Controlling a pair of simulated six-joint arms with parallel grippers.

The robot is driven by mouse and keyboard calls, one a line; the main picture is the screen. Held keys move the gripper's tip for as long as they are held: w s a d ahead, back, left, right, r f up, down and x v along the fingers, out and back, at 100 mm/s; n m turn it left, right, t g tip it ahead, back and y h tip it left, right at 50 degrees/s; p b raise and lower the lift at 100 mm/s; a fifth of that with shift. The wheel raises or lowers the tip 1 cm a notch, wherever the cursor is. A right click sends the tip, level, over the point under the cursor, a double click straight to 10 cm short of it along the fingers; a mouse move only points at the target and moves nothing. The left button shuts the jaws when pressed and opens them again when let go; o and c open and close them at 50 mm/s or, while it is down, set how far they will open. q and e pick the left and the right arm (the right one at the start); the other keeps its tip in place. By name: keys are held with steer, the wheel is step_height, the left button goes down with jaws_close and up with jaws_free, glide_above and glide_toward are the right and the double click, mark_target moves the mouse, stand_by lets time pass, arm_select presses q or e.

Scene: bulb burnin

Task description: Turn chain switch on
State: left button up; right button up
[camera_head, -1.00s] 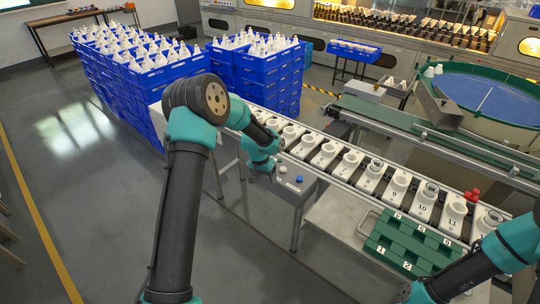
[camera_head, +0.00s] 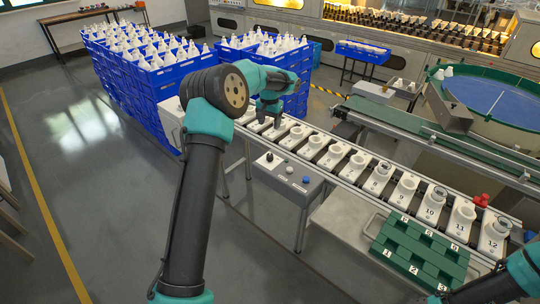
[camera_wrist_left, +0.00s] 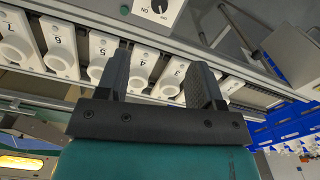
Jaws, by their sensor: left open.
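A grey control box (camera_head: 318,187) stands at the near side of the conveyor. On its top are a black rotary switch (camera_head: 269,157), a white button (camera_head: 289,170) and a blue button (camera_head: 306,180). The switch (camera_wrist_left: 160,8) also shows at the top edge of the left wrist view, cut off, with an ON label beside it. I cannot tell its setting for sure. My left gripper (camera_head: 267,117) is over the numbered conveyor holders, beyond the box and apart from the switch. Its fingers (camera_wrist_left: 160,62) are open and empty. My right gripper is out of view; only its arm shows.
The conveyor carries a row of white numbered holders (camera_head: 332,155). Blue crates of white bulbs (camera_head: 145,75) are stacked behind. A green numbered tray (camera_head: 418,255) lies at the near right. A red object (camera_head: 481,200) sits beside the conveyor at right.

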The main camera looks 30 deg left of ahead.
mark_target(270, 155)
arm_select(q)
step_height(270, 155, down, 17)
steer(key=shift+f, duration=0.1)
stand_by(0.6)
steer(key=c, duration=0.9)
